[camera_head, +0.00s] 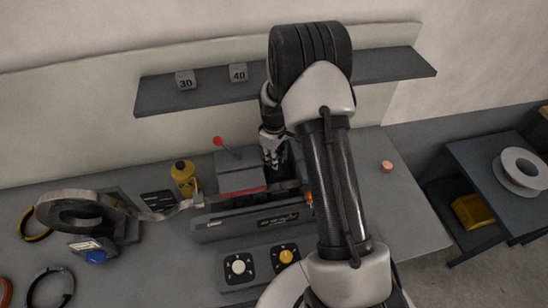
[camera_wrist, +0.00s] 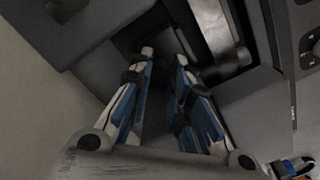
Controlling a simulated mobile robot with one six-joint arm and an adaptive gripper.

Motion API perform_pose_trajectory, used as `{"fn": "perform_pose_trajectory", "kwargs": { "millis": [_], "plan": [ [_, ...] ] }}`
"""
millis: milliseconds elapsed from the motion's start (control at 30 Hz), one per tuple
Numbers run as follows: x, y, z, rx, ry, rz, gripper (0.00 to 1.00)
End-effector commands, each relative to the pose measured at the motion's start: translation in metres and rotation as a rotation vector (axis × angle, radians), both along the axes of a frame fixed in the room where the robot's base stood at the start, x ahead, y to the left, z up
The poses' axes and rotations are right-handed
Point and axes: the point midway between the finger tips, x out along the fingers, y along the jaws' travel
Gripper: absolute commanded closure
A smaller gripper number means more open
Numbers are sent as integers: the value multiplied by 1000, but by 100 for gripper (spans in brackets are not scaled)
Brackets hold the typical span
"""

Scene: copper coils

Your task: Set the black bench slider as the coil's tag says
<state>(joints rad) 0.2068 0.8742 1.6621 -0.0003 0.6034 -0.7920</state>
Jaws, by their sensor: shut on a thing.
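My gripper (camera_wrist: 165,58) is shut on a dark piece that looks like the black slider, at the back of the bench machine. The piece is mostly hidden between the blue-padded fingers, and its setting cannot be read. In the head view my gripper (camera_head: 273,158) points down behind the grey machine (camera_head: 255,222), right of its red-knobbed lever. A coil of strip (camera_head: 80,212) stands at the left, its strip running into the machine. A small white and blue tag-like piece (camera_head: 92,249) lies in front of it; its writing is too small to read.
Blocks marked 30 (camera_head: 185,81) and 40 (camera_head: 238,73) stand on the wall shelf (camera_head: 395,66). A yellow bottle (camera_head: 183,177) is beside the machine. A panel with a white and a yellow knob (camera_head: 286,256) is in front. The bench's right end is mostly clear.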

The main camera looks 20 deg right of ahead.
Motion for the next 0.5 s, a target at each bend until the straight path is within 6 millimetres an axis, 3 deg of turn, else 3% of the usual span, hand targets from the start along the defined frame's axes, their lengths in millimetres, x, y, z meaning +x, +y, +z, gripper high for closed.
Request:
{"fn": "perform_pose_trajectory", "kwargs": {
  "millis": [367, 400, 500],
  "plan": [
    [-8, 2, 0, 0, 0, 0, 100],
    [-8, 2, 0, 0, 0, 0, 80],
    [-8, 2, 0, 1, 1, 0, 73]
  ]
}}
